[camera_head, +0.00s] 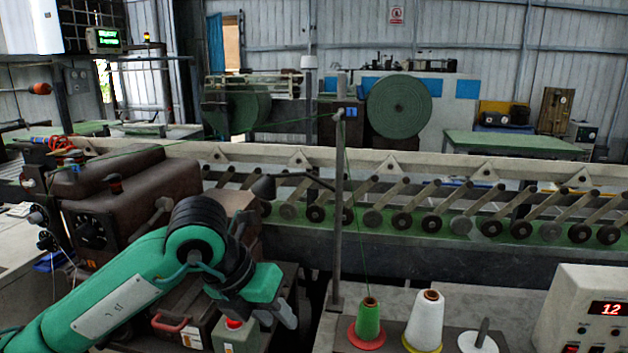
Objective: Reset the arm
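My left arm comes in from the lower left, green with a black wrist. Its gripper (276,315) points down, just right of a grey-green box with a red button (235,325). Grey finger parts show below the green gripper body, but I cannot tell whether they are apart or together. I see nothing held in it. My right arm and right gripper are not in view.
A green thread cone (368,324), a white thread cone (426,318) and an empty spindle (478,341) stand on the bench, left of a control box (587,312) reading 12. A thin upright post (338,215) rises behind them. A brown machine (120,215) stands left, a roller conveyor (450,240) behind.

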